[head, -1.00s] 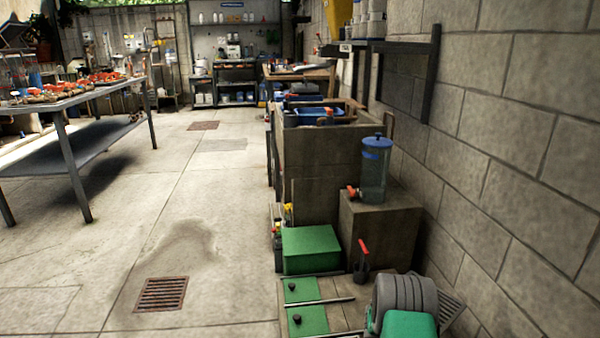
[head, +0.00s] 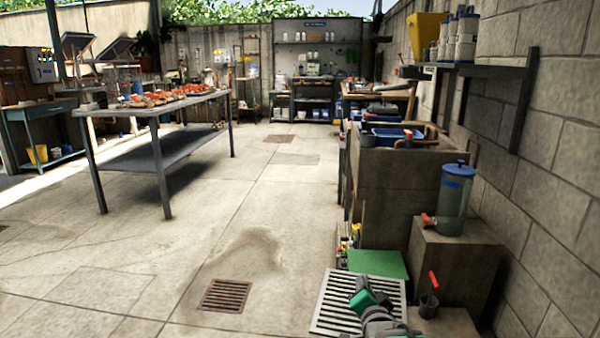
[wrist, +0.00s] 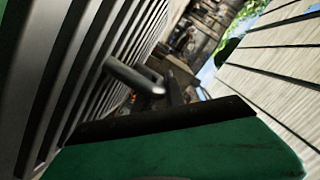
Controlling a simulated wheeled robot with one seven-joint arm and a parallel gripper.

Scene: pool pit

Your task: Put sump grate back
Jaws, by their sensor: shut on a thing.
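The sump grate (head: 334,301) is a light grey slatted panel at the bottom of the head view, raised in front of the green box. My gripper (head: 368,299), grey with green parts, is at its right side and shut on it. In the wrist view the grate's slats (wrist: 75,75) fill the left side close to the camera, running steeply. The contact between the fingers and the grate is hard to make out. I cannot tell which opening is the sump.
A green-topped box (head: 378,262) stands just beyond the grate. A concrete block (head: 455,260) carries a clear blue-lidded canister (head: 455,200). A rusty floor grate (head: 224,295) lies to the left. A long table (head: 165,150) stands farther left. Open floor lies between them; a block wall bounds the right.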

